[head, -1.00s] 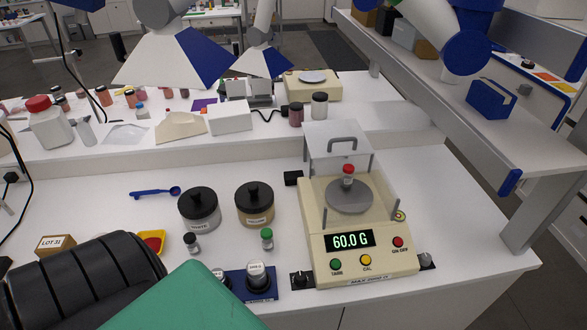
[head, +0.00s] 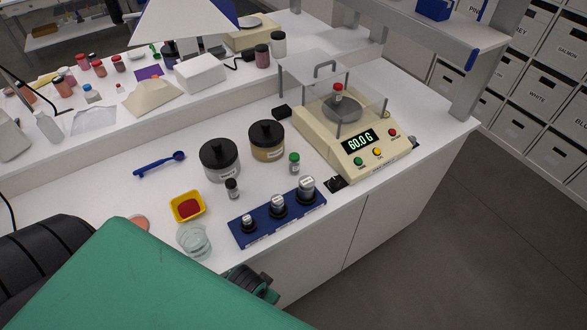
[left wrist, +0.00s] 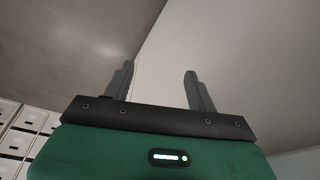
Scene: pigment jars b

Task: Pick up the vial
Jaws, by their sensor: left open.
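A red-capped vial (head: 338,92) stands on the pan of the cream balance (head: 345,133), under its clear cover; the display reads 60.0 G. A green-capped vial (head: 294,163) stands on the bench in front of the jars. A dark-capped vial (head: 232,188) stands to its left. My left gripper (left wrist: 158,68) is open in the left wrist view, with nothing between its fingers and a plain pale surface beyond. In the head view my green left arm fills the lower left, well short of the vials; its fingers are not clearly seen. My right gripper is not in view.
Two black-lidded jars (head: 220,160) stand behind the vials. A blue weight block (head: 240,234), a yellow tray of red powder (head: 174,214), a glass beaker (head: 194,242) and a blue scoop (head: 160,164) lie around. A shelf (head: 400,27) overhangs at the back right.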

